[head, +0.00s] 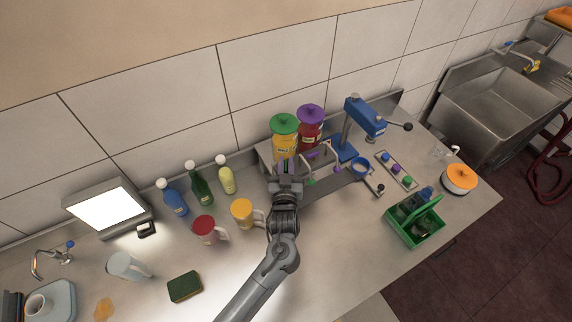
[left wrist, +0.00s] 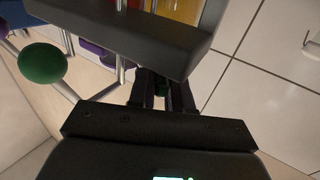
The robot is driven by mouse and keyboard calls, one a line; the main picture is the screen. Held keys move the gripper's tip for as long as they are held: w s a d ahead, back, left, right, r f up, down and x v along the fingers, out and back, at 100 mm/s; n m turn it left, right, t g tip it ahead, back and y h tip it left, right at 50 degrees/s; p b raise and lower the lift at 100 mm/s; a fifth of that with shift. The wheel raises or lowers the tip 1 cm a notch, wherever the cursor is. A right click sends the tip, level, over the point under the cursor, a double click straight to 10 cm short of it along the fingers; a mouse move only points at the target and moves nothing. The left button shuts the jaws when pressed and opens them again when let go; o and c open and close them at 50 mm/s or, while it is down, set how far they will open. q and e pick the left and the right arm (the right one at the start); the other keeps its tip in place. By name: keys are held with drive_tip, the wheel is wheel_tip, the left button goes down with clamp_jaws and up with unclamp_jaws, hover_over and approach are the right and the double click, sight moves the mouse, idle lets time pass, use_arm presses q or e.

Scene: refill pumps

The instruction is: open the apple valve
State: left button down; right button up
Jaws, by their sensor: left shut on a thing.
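Two dispensers stand against the back wall: one with a green lid and yellow contents (head: 285,142), one with a purple lid and red contents (head: 310,128). Their labels are too small to read. My left gripper (head: 285,180) is in front of the green-lidded dispenser and hides its lower front. A green ball knob (left wrist: 41,62) shows clear of the fingers. My right gripper is not in view.
A yellow mug (head: 241,213) and a red mug (head: 206,229) stand left of my arm. Several bottles (head: 200,185) stand behind them. A blue press (head: 365,117), a green caddy (head: 414,223) and an orange-lidded pot (head: 458,179) are to the right.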

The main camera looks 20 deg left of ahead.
sight(286, 171)
use_arm(q)
drive_tip(key=c, duration=1.1)
unclamp_jaws()
drive_tip(key=shift+c, duration=0.2)
drive_tip(key=shift+s, duration=0.1)
drive_tip(key=shift+s+d+r+p, duration=0.1)
drive_tip(key=shift+s+p, duration=0.15)
drive_tip(key=shift+p, duration=0.1)
drive_tip(key=p+v, duration=0.3)
drive_tip(key=v, duration=0.3)
drive_tip(key=shift+s+d+p, duration=0.2)
drive_tip(key=shift+s+p, duration=0.15)
drive_tip(key=shift+o, duration=0.4)
